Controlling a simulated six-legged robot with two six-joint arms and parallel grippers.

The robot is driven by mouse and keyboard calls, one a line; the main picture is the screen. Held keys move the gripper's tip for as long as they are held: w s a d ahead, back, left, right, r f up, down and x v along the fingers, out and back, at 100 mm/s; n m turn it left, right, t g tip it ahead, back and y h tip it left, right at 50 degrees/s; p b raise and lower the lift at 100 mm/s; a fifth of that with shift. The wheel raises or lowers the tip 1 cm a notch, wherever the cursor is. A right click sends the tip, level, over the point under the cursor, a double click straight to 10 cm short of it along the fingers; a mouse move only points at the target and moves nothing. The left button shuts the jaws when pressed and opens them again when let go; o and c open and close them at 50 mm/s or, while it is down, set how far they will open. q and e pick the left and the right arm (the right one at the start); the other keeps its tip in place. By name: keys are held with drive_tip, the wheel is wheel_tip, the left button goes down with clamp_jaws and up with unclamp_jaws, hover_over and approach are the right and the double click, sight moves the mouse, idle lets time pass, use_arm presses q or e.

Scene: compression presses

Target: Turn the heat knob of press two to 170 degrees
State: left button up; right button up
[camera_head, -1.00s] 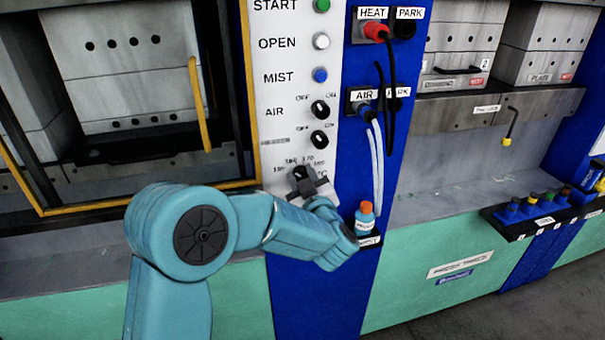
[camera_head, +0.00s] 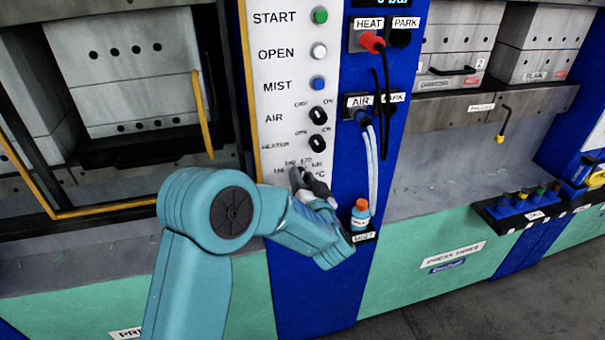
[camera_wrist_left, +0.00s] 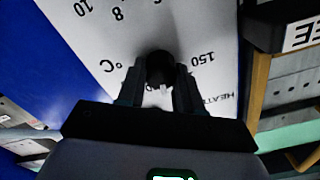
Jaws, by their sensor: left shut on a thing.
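The heat knob (camera_head: 295,176) is a small black knob low on the white control panel (camera_head: 280,120), with degree numbers printed around it. In the left wrist view the knob (camera_wrist_left: 160,68) sits between the two dark fingers of my left gripper (camera_wrist_left: 158,82), which is shut on it. The number 150 shows to its right there, and °C to its left. In the head view my left gripper (camera_head: 309,181) reaches the knob from the lower right and partly covers it and the dial. Which number the knob points at cannot be read. My right gripper is not in view.
Above the dial are the heater switch (camera_head: 318,144), air switch (camera_head: 317,114) and several buttons. To the right, a red plug (camera_head: 371,42) and air hoses (camera_head: 371,155) hang on the blue column. A mist bottle (camera_head: 360,214) stands close beside my gripper.

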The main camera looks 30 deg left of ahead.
use_arm(q)
drive_tip(key=shift+m+p, duration=0.5)
drive_tip(key=shift+m, duration=0.7)
drive_tip(key=shift+f, duration=0.1)
drive_tip(key=o, duration=1)
drive_tip(key=shift+o, duration=0.2)
drive_tip(key=shift+d, duration=0.1)
drive_tip(key=b+v, duration=0.3)
drive_tip(key=v, duration=1.3)
